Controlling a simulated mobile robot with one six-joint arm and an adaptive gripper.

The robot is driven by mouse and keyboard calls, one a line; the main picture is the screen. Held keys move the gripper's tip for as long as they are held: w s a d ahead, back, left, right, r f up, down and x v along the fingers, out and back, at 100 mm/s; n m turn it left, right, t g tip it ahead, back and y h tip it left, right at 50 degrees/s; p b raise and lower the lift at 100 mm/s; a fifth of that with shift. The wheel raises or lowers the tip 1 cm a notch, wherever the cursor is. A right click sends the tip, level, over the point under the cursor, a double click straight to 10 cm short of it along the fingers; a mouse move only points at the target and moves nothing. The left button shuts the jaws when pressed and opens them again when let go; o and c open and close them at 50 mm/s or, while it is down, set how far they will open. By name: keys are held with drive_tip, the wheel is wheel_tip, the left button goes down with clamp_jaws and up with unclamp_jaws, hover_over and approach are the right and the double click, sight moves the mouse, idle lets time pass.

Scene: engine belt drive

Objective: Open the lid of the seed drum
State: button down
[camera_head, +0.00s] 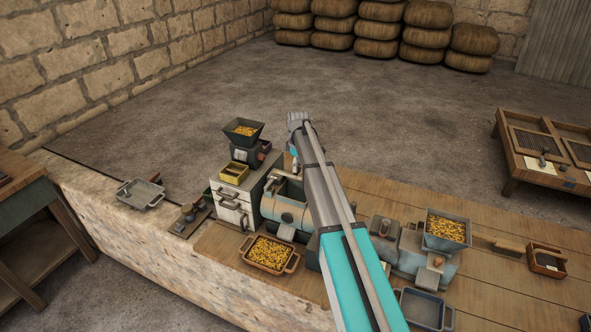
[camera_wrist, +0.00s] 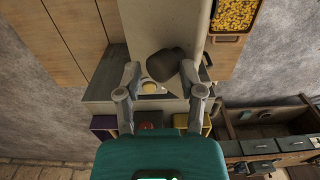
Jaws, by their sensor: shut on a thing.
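The seed drum seems to be the grey-blue rounded body (camera_head: 284,211) on the bench in the head view, left of my arm, which covers its right side. I cannot make out its lid clearly. The fingers stand some way apart, shut on a dark rounded piece (camera_wrist: 170,62) between the tips. I cannot tell whether this is the lid's handle. A pale yellow round thing (camera_wrist: 152,87) lies beside it. A pale panel (camera_wrist: 162,22) is above them.
A tray of yellow grain (camera_head: 268,254) stands in front of the drum. A cabinet (camera_head: 231,204) and a grain hopper (camera_head: 243,131) are left of it. Another filled hopper (camera_head: 446,230) stands right of my arm.

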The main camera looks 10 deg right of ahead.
drive_tip(key=shift+w+d, duration=0.8)
drive_tip(key=shift+w, duration=0.05)
drive_tip(key=c, duration=1)
unclamp_jaws()
drive_tip(key=shift+w+d+f, duration=0.1)
drive_tip(key=shift+w+d, duration=0.15)
drive_tip(key=shift+w, duration=0.1)
drive_tip(key=shift+c, duration=0.2)
drive_tip(key=shift+o, duration=0.6)
drive_tip(key=shift+f, duration=0.1)
drive_tip(key=shift+c, duration=0.2)
drive_tip(key=o, duration=0.8)
drive_tip(key=shift+c, duration=1.2)
drive_tip(key=shift+a, duration=0.1)
drive_tip(key=shift+w, duration=0.1)
